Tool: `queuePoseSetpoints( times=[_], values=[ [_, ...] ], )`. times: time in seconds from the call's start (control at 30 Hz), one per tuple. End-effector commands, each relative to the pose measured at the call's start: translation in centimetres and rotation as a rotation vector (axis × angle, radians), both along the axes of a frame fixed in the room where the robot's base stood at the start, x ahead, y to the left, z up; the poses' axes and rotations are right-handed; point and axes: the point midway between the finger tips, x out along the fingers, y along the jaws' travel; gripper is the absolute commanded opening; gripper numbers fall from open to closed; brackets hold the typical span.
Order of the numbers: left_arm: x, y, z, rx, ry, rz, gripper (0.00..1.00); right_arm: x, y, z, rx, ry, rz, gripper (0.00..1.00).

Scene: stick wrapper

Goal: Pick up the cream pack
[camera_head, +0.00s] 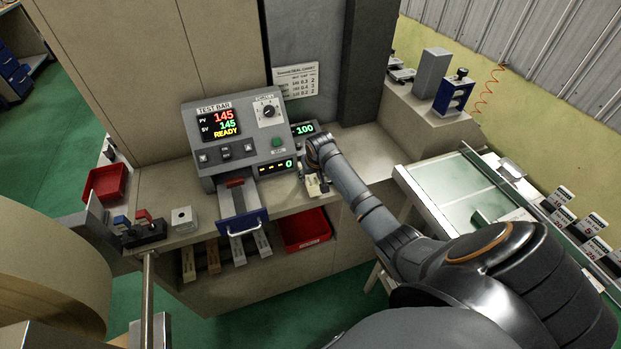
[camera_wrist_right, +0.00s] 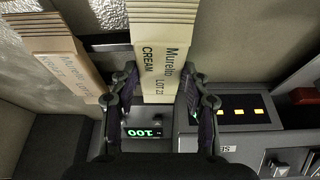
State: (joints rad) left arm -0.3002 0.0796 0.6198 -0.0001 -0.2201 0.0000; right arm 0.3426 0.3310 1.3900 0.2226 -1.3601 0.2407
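The cream pack (camera_wrist_right: 162,50) is pale, with "Murelto", "LOT" and "CREAM" printed on it. In the right wrist view it lies between the two fingers of my right gripper (camera_wrist_right: 160,82), one at each side edge. The fingertips are very close to its sides; I cannot tell whether they press on it. In the head view my right gripper (camera_head: 316,184) is low at the bench, right of the test machine (camera_head: 238,138). A small pale piece shows at its tips, and my arm hides part of this spot. My left gripper is not in view.
A brown pack (camera_wrist_right: 60,62) lies left of the cream pack in the wrist view. A blue-fronted drawer (camera_head: 242,220) sticks out below the machine. A red bin (camera_head: 305,228) is under the bench; another red tray (camera_head: 106,184) is at left.

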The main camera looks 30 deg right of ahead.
Motion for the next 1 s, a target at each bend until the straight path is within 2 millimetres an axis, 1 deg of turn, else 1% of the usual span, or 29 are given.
queuePoseSetpoints(
  times=[0.03, 0.07, 0.1, 0.37, 0.47, 0.53, 0.67, 0.87, 1.0],
  values=[
    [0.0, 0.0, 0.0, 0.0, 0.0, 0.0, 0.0, 0.0, 0.0, 0.0, 0.0, 0.0, 0.0, 0.34],
    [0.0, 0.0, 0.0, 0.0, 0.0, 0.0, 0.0, 0.0, 0.0, 0.0, 0.0, 0.0, 0.0, 0.3],
    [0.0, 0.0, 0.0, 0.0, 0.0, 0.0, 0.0, 0.0, 0.0, 0.0, 0.0, 0.0, 0.0, 0.29],
    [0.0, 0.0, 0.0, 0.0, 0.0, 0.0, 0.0, 0.0, 0.0, 0.1, 0.0, 0.0, 0.0, 0.29],
    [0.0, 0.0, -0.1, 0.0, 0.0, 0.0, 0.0, 0.1, 0.0, 0.7, 0.0, -0.003, 0.0, 0.29],
    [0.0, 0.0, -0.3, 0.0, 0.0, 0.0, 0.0, 0.1, -0.1, 1.4, -0.001, -0.003, 0.0, 0.29],
    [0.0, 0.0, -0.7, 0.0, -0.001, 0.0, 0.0, 0.1, -0.1, 3.6, -0.001, -0.005, -0.001, 0.29],
    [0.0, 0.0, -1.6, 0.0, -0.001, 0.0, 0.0, 0.1, 0.0, 8.1, -0.002, -0.006, 0.001, 0.29],
    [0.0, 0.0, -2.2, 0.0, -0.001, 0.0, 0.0, 0.1, -0.1, 11.4, -0.001, -0.006, -0.001, 0.29]
  ],
)
